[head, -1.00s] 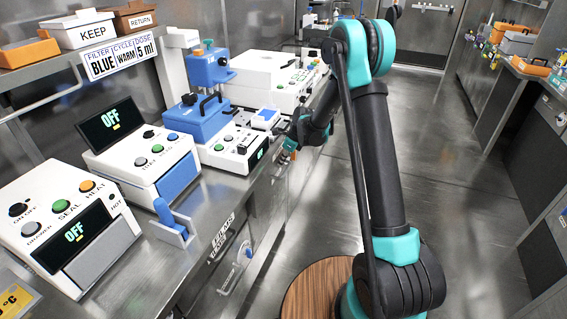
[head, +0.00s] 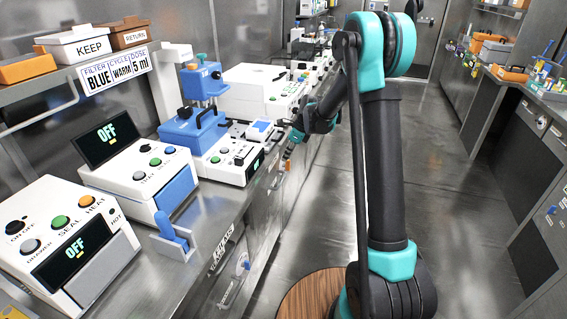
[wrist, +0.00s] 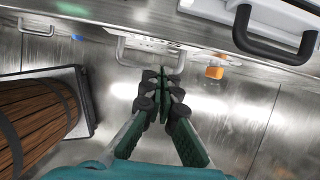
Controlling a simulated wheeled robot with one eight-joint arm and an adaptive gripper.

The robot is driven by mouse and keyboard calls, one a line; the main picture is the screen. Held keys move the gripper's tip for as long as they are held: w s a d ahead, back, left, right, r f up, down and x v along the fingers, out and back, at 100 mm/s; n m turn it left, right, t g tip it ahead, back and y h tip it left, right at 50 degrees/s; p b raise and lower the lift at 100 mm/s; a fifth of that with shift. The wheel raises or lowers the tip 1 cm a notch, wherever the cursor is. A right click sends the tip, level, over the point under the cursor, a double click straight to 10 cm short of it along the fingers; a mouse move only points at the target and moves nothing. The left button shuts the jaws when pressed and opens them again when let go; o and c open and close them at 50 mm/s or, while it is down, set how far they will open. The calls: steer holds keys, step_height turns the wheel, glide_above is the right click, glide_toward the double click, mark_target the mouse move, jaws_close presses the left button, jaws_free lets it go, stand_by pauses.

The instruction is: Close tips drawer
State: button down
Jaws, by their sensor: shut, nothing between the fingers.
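My gripper (wrist: 160,80) is shut and empty, its fingertips together in the wrist view. It points at the steel front of the bench, close to a metal bar handle (wrist: 150,52). I cannot tell whether the fingertips touch that handle. In the head view my gripper (head: 287,160) is small, beside the bench's front edge. No tips label is readable, so I cannot tell which front is the tips drawer or how far it stands out. Another bar handle (wrist: 36,27) shows at the upper left in the wrist view.
The steel bench carries a seal-heat unit (head: 70,245), a second white unit reading OFF (head: 140,165) and a blue press (head: 192,110). A blue lever (head: 172,228) stands near the bench edge. An orange tab (wrist: 214,72) is right of my gripper. The aisle floor (head: 450,190) is clear.

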steer(key=w+d+f+t+y, duration=0.1)
steer(key=w+d+y, duration=0.1)
steer(key=w+d, duration=0.35)
steer(key=w+d+f+t+y, duration=0.1)
steer(key=w+d+f+y, duration=0.1)
steer(key=d, duration=0.7)
steer(key=a+r+x, duration=0.2)
steer(key=x, duration=1)
steer(key=shift+w, duration=0.4)
steer(key=shift+a, duration=0.1)
steer(key=shift+w+a, duration=0.25)
steer(key=shift+a, duration=0.45)
steer(key=shift+w+a, duration=0.25)
steer(key=shift+a, duration=0.5)
steer(key=shift+w+a, duration=0.25)
steer(key=shift+a, duration=0.45)
